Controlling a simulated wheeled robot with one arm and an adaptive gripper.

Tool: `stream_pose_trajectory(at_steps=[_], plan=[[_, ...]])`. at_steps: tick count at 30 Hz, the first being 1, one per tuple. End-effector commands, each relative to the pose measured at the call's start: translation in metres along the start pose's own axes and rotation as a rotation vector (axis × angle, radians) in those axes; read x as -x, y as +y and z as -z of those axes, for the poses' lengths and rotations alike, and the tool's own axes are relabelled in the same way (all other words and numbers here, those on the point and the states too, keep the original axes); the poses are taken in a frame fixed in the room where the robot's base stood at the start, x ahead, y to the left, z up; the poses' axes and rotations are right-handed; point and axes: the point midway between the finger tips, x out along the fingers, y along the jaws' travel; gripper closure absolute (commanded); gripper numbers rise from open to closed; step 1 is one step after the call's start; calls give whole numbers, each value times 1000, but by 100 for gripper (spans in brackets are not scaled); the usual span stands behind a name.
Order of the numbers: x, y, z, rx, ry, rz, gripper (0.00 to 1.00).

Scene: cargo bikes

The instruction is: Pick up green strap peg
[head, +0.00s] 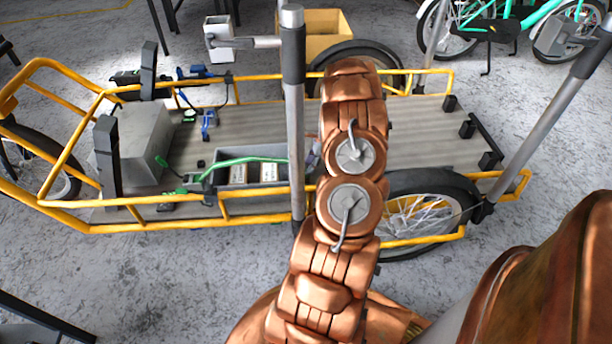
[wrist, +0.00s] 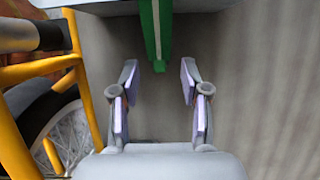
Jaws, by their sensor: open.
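A long green piece, which I take for the green strap peg (head: 245,160), lies over a grey tray on the cargo bike bed in the head view, its right end running to the upright post. In the wrist view the green piece (wrist: 155,32) comes down from the top edge, and its end is at about the level of my fingertips, midway between them. My gripper (wrist: 160,82) is open, with a finger on either side and a visible gap to the green piece. In the head view my gripper is mostly hidden behind the post and my arm.
The grey tray (head: 225,176) holds labelled packs. A yellow frame rail (head: 255,192) runs along the near side of the bed. A grey post (head: 295,125) stands close to my arm. A grey box (head: 145,140) is at the left; the bed's right part (head: 430,135) is clear.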

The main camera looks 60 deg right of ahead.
Motion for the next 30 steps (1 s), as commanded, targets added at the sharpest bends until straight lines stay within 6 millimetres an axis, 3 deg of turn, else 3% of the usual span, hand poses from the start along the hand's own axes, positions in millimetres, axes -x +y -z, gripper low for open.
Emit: stream_pose_trajectory(at_steps=[10,21,30], plan=[[-38,0,1,4,3,1,54],[-42,0,1,2,2,2,54],[-43,0,1,2,2,1,85]])
